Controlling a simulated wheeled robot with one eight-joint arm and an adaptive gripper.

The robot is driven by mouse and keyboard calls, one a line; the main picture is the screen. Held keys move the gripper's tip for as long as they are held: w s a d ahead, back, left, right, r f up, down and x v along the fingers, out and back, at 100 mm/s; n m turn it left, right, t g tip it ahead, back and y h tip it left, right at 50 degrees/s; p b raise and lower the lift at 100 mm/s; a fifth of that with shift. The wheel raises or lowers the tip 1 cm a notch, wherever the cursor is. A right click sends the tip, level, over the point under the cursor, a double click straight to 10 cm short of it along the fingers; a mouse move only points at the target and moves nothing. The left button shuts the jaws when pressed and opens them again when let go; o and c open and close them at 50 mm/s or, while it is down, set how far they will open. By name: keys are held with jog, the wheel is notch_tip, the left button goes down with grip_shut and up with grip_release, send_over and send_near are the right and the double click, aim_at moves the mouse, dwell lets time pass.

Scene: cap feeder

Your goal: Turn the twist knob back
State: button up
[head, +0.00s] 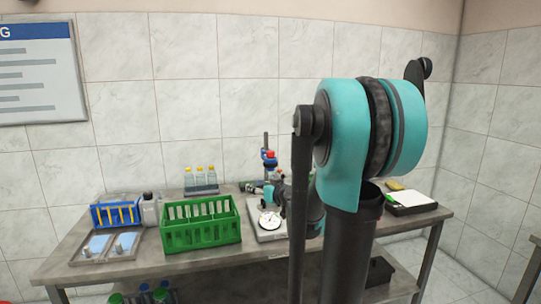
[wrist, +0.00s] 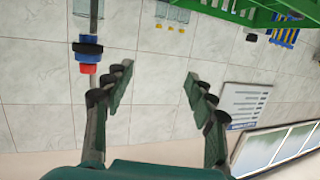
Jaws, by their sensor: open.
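A post with a stacked black, blue and red head (wrist: 88,57) stands left of my gripper in the wrist view, which looks upside down. The same head, red on top of blue (head: 269,158), shows behind the bench's middle in the head view. It may be the twist knob; I cannot tell for sure. My gripper (wrist: 158,75) is open, with nothing between its fingers. The stacked head is outside the fingers, beside the left one and apart from it as seen. In the head view my arm hides much of the bench around my gripper.
A green rack (head: 201,235), a blue rack (head: 116,215) and several bottles (head: 201,180) stand left on the bench (head: 90,282). A white device with a round dial (head: 270,221) sits right of the green rack. A tiled wall (head: 178,70) rises behind.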

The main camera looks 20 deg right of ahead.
aim_at(272, 155)
jog(key=w+d+r+m+t+h, duration=0.25)
jog(key=w+d+r+h, duration=0.2)
jog(key=w+d, duration=0.5)
jog(key=shift+t, duration=0.25)
jog(key=w, duration=1)
jog(key=w+d, duration=0.1)
jog(key=w, duration=0.4)
jog(key=shift+w+d+r, duration=0.1)
jog(key=shift+r, duration=0.1)
jog(key=c, duration=1.2)
